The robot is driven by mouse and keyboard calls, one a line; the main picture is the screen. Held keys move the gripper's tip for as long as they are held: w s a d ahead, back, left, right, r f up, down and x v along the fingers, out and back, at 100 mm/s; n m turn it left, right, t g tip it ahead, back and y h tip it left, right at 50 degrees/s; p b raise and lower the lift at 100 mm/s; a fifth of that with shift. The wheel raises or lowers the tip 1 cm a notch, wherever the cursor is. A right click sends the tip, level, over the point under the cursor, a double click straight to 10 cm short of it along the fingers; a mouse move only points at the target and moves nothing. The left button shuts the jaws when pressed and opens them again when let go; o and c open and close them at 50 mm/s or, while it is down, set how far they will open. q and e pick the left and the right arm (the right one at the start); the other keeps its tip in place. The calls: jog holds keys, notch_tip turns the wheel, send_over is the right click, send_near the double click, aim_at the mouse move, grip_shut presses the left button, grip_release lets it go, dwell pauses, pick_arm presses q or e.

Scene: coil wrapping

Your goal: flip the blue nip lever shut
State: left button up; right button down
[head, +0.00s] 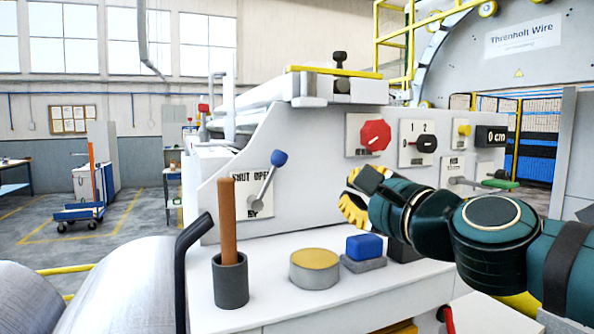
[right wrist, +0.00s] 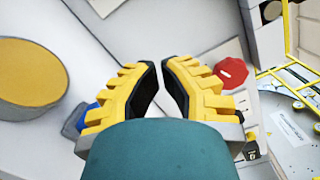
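The blue nip lever (head: 279,158) is a blue knob on a grey rod, on a pale plate at the left of the machine's front. It leans up and right, towards the OPEN end of the "SHUT OPEN" label. My right gripper (head: 350,204) is right of the lever and lower, apart from it, in front of the panel. In the right wrist view its yellow fingers (right wrist: 160,66) have a gap between them, with nothing held. The lever does not clearly show in the right wrist view. My left gripper is out of view.
Below the lever, a shelf holds a dark cup with a brown stick (head: 228,222), a yellow-topped round tin (head: 314,267) and a blue block (head: 364,247). A red knob (head: 375,135) and a black dial (head: 425,144) are on the panel. A bent black bar (head: 185,255) stands left.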

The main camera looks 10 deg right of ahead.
aim_at(267, 180)
jog(key=w+a, duration=0.1)
jog(key=w, duration=0.2)
jog(key=w+a+r, duration=0.1)
jog(key=w+a, duration=0.1)
jog(key=w, duration=0.1)
jog(key=w+a+p, duration=0.1)
jog(key=w+a, duration=0.1)
jog(key=w, duration=0.1)
jog(key=shift+w+a+r, duration=0.15)
jog(key=shift+w+r, duration=0.2)
jog(key=shift+s+a+r, duration=0.15)
jog(key=shift+a, duration=0.4)
jog(key=shift+p, duration=0.35)
jog(key=shift+a+r+n+p, duration=0.2)
jog(key=shift+n+p, duration=0.35)
jog(key=shift+n, duration=0.25)
